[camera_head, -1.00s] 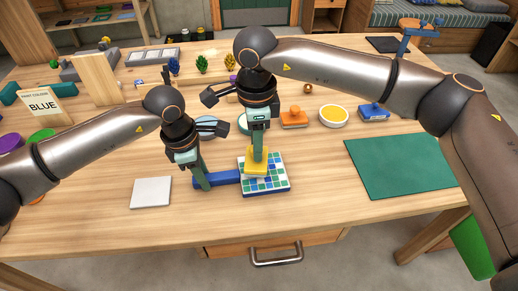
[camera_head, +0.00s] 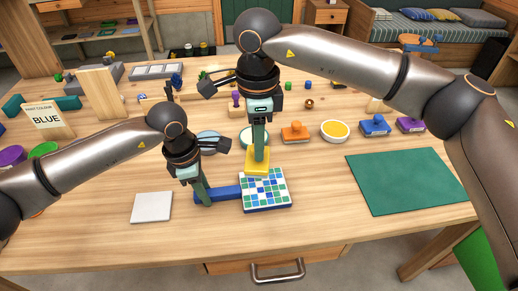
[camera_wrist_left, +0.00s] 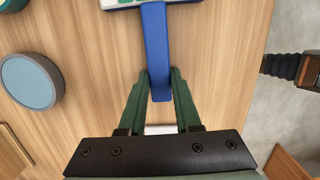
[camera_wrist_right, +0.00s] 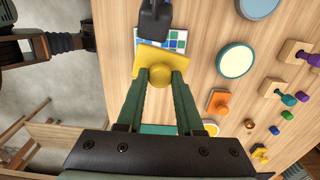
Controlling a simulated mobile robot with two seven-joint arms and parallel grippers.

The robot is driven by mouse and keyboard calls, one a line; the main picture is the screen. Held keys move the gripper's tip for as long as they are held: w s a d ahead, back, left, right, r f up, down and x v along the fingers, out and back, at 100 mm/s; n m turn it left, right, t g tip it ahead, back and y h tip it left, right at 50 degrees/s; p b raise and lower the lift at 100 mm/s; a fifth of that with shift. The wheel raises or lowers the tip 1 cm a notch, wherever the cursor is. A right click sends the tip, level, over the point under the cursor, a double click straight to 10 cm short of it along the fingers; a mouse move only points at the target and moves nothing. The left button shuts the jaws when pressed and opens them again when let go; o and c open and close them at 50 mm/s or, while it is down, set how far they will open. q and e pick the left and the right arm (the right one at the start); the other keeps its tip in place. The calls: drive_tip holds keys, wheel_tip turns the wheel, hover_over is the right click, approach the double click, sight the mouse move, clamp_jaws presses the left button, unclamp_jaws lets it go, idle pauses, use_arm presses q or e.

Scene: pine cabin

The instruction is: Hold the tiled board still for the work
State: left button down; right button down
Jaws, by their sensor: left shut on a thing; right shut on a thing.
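The tiled board (camera_head: 266,190), with blue, green and white tiles, lies flat on the table. A blue handle (camera_head: 222,193) sticks out from its left side. My left gripper (camera_head: 204,197) is shut on this handle near its free end; the left wrist view shows the handle (camera_wrist_left: 156,45) between the fingers. My right gripper (camera_head: 259,147) is shut on the knob of a yellow tool (camera_head: 257,166). The yellow tool is at the board's far edge and covers part of it. Its round knob (camera_wrist_right: 161,75) shows between the fingers in the right wrist view.
A white square (camera_head: 152,207) lies left of the board, and a green mat (camera_head: 410,182) lies to the right.

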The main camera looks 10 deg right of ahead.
use_arm(q)
drive_tip(key=c, duration=0.5)
unclamp_jaws()
drive_tip(key=shift+r, duration=0.1)
